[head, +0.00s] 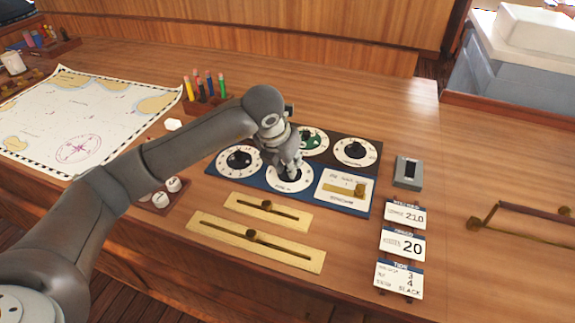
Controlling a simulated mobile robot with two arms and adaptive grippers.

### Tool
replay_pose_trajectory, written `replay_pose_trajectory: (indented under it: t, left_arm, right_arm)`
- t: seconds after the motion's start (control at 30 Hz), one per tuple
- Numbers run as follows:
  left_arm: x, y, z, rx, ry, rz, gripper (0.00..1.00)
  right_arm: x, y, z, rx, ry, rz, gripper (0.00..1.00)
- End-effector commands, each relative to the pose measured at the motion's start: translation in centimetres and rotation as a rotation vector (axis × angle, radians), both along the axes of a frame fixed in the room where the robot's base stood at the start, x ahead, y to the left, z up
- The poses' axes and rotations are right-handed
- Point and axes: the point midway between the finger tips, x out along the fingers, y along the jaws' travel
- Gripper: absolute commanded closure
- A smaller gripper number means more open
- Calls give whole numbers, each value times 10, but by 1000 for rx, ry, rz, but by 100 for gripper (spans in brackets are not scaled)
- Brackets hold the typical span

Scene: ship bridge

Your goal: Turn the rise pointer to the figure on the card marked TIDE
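The card marked TIDE (399,279) stands at the bottom of a column of three cards right of the dials. It shows a 3, a 4 and the word SLACK; its small row labels are hard to read. My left gripper (290,170) points down over the lower middle white dial (291,183) on the blue panel (225,173). Its fingers hide the top and knob of that dial. I cannot tell whether they are closed on the knob. The dial labels are too small to read, so I cannot tell which one is rise. My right gripper is out of view.
Other dials lie close by: a left white dial (239,161), a green-centred dial (318,139) and a right white dial (355,151). A white plate with a brass slider (345,189) is beside the gripper. Brass slider strips (267,208) lie in front. A chart (75,115) lies left.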

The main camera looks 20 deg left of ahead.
Motion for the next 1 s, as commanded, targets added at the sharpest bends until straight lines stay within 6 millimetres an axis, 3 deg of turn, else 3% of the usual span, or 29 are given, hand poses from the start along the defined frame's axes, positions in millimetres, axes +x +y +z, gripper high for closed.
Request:
replay_pose_trajectory:
  t: [0.5,0.53,0.67,1.0]
  left_arm:
    - [0,0,1,0,-1,21,100]
    - [0,0,1,0,-1,21,77]
    - [0,0,1,0,-1,21,60]
    - [0,0,1,-1,0,20,57]
  right_arm:
    - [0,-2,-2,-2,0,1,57]
    - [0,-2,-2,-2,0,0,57]
    - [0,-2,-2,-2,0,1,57]
    - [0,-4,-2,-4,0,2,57]
